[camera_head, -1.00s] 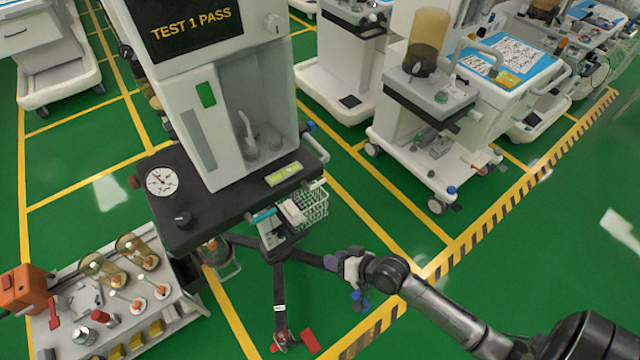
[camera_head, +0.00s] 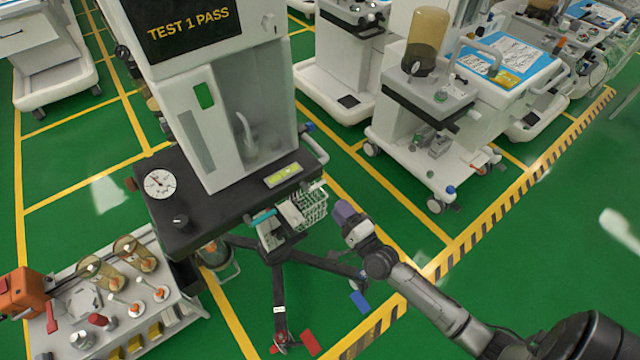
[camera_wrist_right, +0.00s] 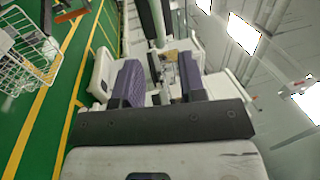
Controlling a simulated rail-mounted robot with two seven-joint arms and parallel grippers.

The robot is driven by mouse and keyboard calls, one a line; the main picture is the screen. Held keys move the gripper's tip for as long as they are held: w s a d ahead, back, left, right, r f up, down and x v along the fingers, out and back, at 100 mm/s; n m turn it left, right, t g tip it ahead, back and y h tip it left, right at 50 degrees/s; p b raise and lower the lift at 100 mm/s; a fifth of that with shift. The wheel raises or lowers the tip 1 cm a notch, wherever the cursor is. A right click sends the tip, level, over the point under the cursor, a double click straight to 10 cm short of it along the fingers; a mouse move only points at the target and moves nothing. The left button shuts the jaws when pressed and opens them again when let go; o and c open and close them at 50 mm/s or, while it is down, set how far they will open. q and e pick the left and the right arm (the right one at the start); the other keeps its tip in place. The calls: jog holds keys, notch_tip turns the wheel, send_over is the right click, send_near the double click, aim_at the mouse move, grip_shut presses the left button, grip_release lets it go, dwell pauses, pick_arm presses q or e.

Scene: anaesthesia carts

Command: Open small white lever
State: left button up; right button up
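The small white lever (camera_head: 246,128) appears to be the curved white piece in the bay of the tall white machine (camera_head: 205,130); its exact shape is hard to make out. My right gripper (camera_head: 344,212) has purple finger pads and is in the air to the right of the machine's black shelf, below and right of that piece and apart from it. In the right wrist view the two purple pads of this gripper (camera_wrist_right: 160,80) stand apart with nothing clearly held between them. My left gripper is not in view.
A white wire basket (camera_head: 314,208) hangs from the machine's front, close to my right gripper. A gauge (camera_head: 160,184) sits on the black shelf (camera_head: 205,222). A tool-laden cart (camera_head: 190,304) stands lower left. Other carts fill the back; green floor is free at right.

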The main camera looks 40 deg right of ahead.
aim_at(320, 183)
jog(key=w, duration=0.3)
jog(key=w+r, duration=0.1)
jog(key=w, duration=0.2)
jog(key=w+r+b, duration=0.1)
jog(key=w, duration=0.2)
jog(key=shift+w+d, duration=0.25)
grip_shut()
